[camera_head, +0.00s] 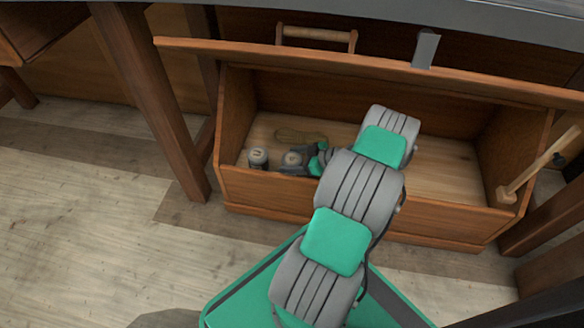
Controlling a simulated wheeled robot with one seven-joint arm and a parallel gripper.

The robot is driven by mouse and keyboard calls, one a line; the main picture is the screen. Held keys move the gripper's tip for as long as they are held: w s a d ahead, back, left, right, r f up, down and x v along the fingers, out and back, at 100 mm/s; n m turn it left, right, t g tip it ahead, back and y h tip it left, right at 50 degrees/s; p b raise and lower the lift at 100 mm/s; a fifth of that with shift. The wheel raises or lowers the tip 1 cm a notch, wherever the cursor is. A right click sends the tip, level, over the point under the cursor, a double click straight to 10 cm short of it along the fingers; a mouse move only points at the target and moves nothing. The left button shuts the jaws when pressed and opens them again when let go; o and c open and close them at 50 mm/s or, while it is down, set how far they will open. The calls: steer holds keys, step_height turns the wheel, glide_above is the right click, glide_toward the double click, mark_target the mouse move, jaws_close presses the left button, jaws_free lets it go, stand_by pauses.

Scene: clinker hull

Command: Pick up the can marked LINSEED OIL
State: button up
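A small grey can (258,158) with a pale top stands at the left front inside an open wooden chest (350,205). A second small round-topped thing (292,158), probably also a can, is just right of it. No label is readable at this size, so I cannot tell which is marked LINSEED OIL. My arm reaches over the chest's front wall. My gripper (295,160) points left, its dark fingers around or close beside the second round-topped thing. Whether they touch it is too small to tell. The first can is apart from the fingers, to their left.
A brown flat oblong item (300,136) lies behind the cans. The chest's lid edge (360,68) runs above the opening. A wooden post (150,100) stands at the left, and a mallet-like tool (530,172) is at the right. The chest floor right of my arm is clear.

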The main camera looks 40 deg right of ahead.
jaws_close()
stand_by(0.6)
